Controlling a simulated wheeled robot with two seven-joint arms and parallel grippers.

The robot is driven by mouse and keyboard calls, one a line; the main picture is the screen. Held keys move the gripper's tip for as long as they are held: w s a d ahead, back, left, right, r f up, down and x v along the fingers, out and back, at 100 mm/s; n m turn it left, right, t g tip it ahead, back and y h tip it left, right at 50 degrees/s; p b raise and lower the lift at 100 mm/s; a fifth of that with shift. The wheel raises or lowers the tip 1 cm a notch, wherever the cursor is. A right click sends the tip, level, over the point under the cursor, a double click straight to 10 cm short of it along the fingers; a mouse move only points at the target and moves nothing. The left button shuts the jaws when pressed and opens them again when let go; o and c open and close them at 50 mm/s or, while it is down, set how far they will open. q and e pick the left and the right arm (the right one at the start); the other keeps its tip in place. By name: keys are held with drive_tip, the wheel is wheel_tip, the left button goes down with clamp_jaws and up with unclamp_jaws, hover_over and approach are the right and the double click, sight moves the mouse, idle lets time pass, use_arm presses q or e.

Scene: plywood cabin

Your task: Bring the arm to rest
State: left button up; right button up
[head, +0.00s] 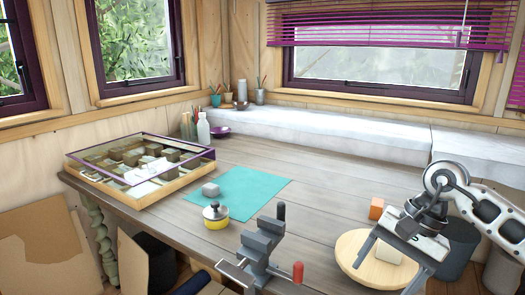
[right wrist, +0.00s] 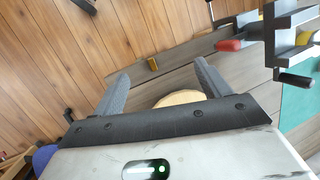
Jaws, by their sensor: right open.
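My right arm comes in from the right of the head view, and its gripper (head: 392,268) is open over the round wooden board (head: 350,245). A pale block (head: 389,252) shows on the board between the fingers, with no visible grip on it. In the right wrist view the gripper (right wrist: 162,82) has its two grey fingers wide apart and nothing held. Part of the round board (right wrist: 180,98) shows beyond them, partly hidden by the gripper body. My left gripper is not in view.
A vise with a red handle (head: 262,245) stands at the table's front edge, left of the board. An orange block (head: 376,208) lies behind the board.

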drive_tip(key=s+a+r+m+t+y, duration=0.1)
drive_tip(key=s+a+m+t+y, duration=0.2)
drive_tip(key=a+m+y, duration=0.6)
drive_tip(key=s+a+r+m+t+y, duration=0.1)
drive_tip(key=s+a+m+t+y, duration=0.15)
drive_tip(key=a+m+y, duration=0.65)
drive_tip(key=d+f+m+t+h, duration=0.3)
drive_tip(key=f+m+t+h, duration=0.3)
drive_tip(key=m, duration=0.9)
drive_tip(key=d+f+m+t+h, duration=0.3)
drive_tip(key=m+t+h, duration=0.35)
drive_tip(key=m, duration=0.85)
drive_tip(key=s+d+f+m+g+h, duration=0.2)
drive_tip(key=s+f+m+g+h, duration=0.1)
drive_tip(key=s+f+m, duration=0.2)
drive_tip(key=s+d+f+m+g+h, duration=0.2)
drive_tip(key=s+f+m+g+h, duration=0.1)
drive_tip(key=f+m, duration=0.6)
drive_tip(key=s+f+g, duration=0.1)
drive_tip(key=s, duration=0.1)
drive_tip(key=shift+s+f+h, duration=0.15)
drive_tip(key=shift+s+h, duration=0.15)
drive_tip(key=shift+h, duration=0.05)
